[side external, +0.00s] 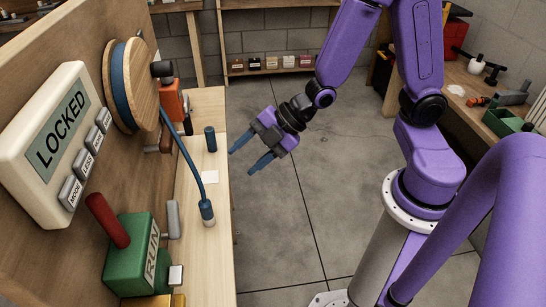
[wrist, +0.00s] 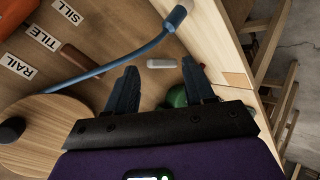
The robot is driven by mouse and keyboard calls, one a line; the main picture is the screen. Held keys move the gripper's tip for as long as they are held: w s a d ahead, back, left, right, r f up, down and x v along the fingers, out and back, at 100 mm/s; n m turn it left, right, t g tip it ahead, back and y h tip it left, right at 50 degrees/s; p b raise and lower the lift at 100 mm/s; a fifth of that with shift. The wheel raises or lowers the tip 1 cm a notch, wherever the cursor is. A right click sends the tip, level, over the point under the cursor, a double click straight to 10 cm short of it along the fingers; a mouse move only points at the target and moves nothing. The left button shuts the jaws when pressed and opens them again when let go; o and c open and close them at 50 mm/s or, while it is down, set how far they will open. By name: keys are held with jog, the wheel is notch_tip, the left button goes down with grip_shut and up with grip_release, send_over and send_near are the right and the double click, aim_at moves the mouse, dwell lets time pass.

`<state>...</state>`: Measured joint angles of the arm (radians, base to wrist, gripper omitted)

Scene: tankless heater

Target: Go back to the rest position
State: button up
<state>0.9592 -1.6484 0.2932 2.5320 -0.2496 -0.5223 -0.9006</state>
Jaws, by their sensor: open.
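My gripper (side external: 242,161) is open and empty. In the side view it hangs in the air over the grey floor, just right of the bench edge, with its blue fingers pointing left toward the bench. In the wrist view its two dark fingers (wrist: 158,68) are spread apart with nothing held between them. The panel (side external: 48,132) at the left shows LOCKED on its display, above a row of buttons. A green box (side external: 128,256) marked RUN carries a red lever (side external: 107,220), tilted to the left. A green rounded thing (wrist: 177,97) shows partly behind the fingers in the wrist view.
A wooden reel (side external: 141,88) stands out from the board. A blue hose (side external: 187,160) runs down to a grey-ended fitting (side external: 207,212) on the wooden bench (side external: 218,252). A short blue cylinder (side external: 210,138) stands near the bench edge. The floor (side external: 292,222) right of the bench is clear.

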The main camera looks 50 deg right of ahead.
jog(key=s+d+r+m+g+h, duration=0.3)
jog(key=s+d+m, duration=0.1)
jog(key=s, duration=0.5)
jog(key=s+d+r+m+g+h, duration=0.3)
jog(key=s+d+m, duration=0.1)
jog(key=s, duration=0.4)
jog(key=shift+s+d+m+h, duration=0.35)
jog(key=shift+s+m+h, duration=0.05)
